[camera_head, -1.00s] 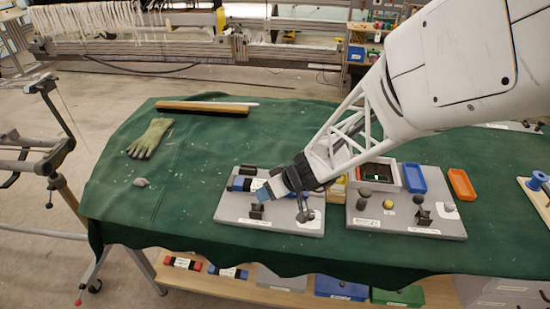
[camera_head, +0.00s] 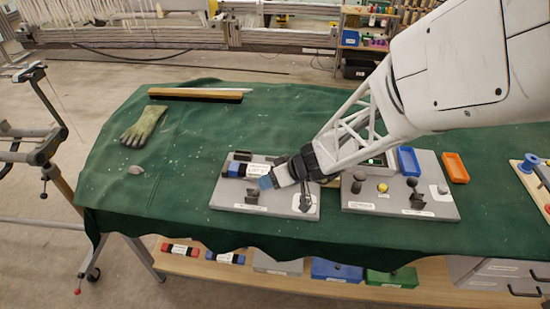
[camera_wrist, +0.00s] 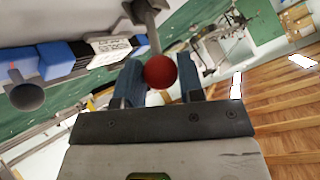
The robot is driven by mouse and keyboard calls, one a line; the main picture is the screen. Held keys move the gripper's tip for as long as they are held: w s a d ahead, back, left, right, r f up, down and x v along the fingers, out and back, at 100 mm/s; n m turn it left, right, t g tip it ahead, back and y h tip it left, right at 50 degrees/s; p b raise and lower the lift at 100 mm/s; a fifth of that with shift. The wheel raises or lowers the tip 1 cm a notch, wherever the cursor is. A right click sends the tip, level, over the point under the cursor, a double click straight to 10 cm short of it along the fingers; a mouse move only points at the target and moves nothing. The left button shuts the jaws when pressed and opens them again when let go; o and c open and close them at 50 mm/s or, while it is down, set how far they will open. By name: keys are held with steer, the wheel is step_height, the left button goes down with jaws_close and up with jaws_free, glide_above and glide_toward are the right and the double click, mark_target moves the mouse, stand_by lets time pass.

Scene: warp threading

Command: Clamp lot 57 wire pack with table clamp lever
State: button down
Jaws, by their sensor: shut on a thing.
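The wire pack (camera_head: 239,169), blue and black with a white label, lies at the back of the left grey board (camera_head: 228,202). It also shows at the upper left of the wrist view (camera_wrist: 60,58); I cannot read its label with certainty. My gripper (camera_head: 265,183) is over this board, just in front of the pack. In the wrist view its blue fingers (camera_wrist: 160,82) are shut around the red ball knob (camera_wrist: 160,71) of the clamp lever. The grey lever arm (camera_wrist: 149,28) runs up from the knob. In the head view my gripper hides the knob.
A glove (camera_head: 145,125) and a long bar (camera_head: 196,94) lie on the green cloth. The cloth's left part is mostly clear.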

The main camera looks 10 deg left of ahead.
steer(key=shift+d+f, duration=0.15)
steer(key=c, duration=0.8)
jaws_free()
steer(key=shift+o, duration=0.2)
steer(key=v, duration=0.7)
steer(key=shift+d+r, duration=0.2)
steer(key=shift+r, duration=0.1)
